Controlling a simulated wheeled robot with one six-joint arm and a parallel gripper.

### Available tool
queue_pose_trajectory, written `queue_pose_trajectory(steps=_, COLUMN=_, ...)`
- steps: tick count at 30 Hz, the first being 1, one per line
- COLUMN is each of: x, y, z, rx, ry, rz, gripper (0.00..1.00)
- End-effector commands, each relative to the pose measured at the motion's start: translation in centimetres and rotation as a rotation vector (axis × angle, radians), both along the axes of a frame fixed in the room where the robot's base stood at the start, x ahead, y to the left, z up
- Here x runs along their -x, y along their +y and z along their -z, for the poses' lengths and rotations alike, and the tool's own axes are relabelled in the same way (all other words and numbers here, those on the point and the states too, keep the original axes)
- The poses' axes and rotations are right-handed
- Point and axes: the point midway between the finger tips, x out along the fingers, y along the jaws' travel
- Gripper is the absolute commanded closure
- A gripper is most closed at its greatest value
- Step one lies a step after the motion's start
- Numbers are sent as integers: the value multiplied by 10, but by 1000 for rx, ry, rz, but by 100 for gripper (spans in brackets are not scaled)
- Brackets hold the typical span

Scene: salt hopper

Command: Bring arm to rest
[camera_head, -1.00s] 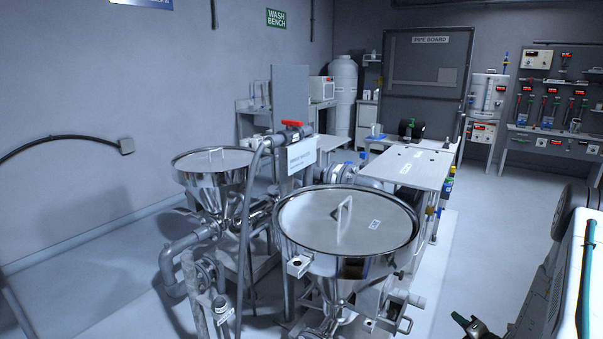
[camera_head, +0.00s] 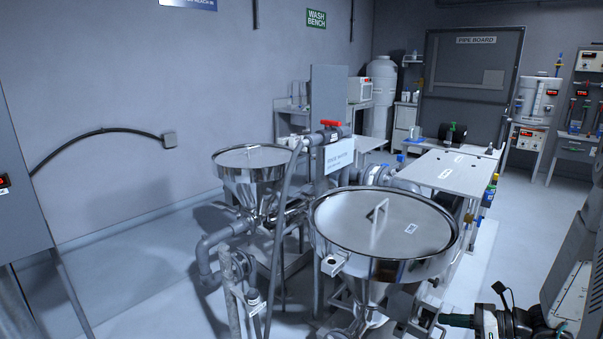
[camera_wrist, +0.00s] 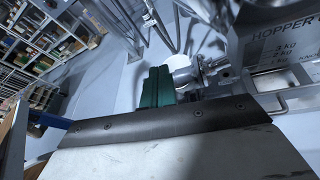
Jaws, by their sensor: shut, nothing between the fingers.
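My arm reaches in from the right edge of the head view. My gripper (camera_head: 457,320) is low at the right there, its green fingers pointing left toward the lower part of the front steel hopper (camera_head: 350,232). In the wrist view, the green fingers of my gripper (camera_wrist: 157,88) are together and hold nothing. The hopper's metal fittings (camera_wrist: 200,72) appear just beyond and to the right of the fingers. I cannot tell the exact gap between them.
A second lidded hopper (camera_head: 250,165) stands behind on the left. A grey-topped bench (camera_head: 450,172) extends behind the front hopper. A grey cabinet (camera_head: 22,190) is at the left edge. A shelf with boxes (camera_wrist: 45,45) shows in the wrist view. Floor at right (camera_head: 530,215) is clear.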

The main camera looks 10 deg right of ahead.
Motion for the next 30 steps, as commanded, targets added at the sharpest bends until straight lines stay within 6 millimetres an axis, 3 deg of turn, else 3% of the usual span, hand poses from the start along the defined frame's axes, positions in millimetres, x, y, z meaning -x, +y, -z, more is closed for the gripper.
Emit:
queue_pose_trajectory(steps=1, x=4, y=19, z=-22, rx=68, ry=-42, rz=-115, gripper=100)
queue_pose_trajectory(steps=3, x=16, y=42, z=-46, rx=156, ry=-97, rz=-279, gripper=100)
queue_pose_trajectory(steps=12, x=79, y=115, z=-126, rx=501, ry=-322, rz=-928, gripper=100)
queue_pose_trajectory(steps=18, x=123, y=140, z=-166, rx=714, ry=-458, rz=-1317, gripper=100)
queue_pose_trajectory(steps=30, x=191, y=161, z=-233, rx=1158, ry=-673, rz=-1915, gripper=100)
